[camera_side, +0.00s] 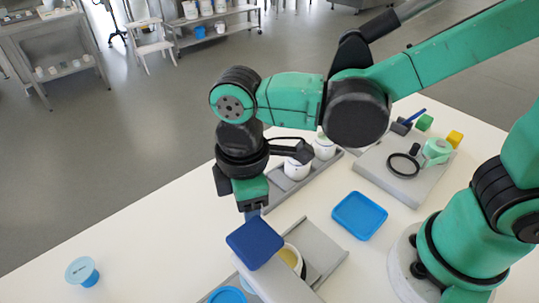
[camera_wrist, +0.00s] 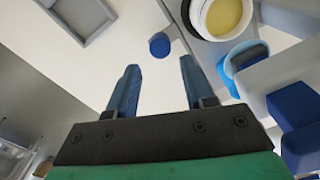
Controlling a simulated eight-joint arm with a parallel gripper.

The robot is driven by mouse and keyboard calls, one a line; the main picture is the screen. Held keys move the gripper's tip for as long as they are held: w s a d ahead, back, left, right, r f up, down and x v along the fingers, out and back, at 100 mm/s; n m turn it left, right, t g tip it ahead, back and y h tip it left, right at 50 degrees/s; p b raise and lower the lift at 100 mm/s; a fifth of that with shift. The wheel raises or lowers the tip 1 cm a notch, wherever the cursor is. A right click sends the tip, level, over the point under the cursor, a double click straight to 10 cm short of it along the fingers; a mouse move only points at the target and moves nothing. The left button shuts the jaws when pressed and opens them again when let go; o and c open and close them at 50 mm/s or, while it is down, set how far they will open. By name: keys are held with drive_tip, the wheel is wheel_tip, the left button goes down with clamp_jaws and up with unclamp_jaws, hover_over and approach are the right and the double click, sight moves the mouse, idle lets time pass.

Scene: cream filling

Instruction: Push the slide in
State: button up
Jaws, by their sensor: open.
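My gripper (camera_side: 252,212) points down just behind a dark blue block (camera_side: 255,243) in the side view; the block hides its fingertips. In the wrist view my gripper (camera_wrist: 159,74) is open, its two blue-grey fingers apart with nothing between them. A round dark blue knob (camera_wrist: 160,44) shows beyond the fingertips, near the edge of a grey plate (camera_wrist: 197,45) that looks like the slide. A white cup of yellow cream (camera_wrist: 226,14) and a light blue cup (camera_wrist: 230,74) are by this plate. The side view shows the cream cup (camera_side: 292,258) partly behind the block.
A blue tray (camera_side: 360,216) lies right of the grey fixture (camera_side: 325,252). White cups (camera_side: 297,168) stand in a grey rack behind. A grey board (camera_side: 404,168) holds a black ring and a green tape roll.

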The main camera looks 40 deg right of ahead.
drive_tip(key=shift+f+n, duration=0.2)
drive_tip(key=shift+n, duration=1)
drive_tip(key=shift+f, duration=2.75)
clamp_jaws()
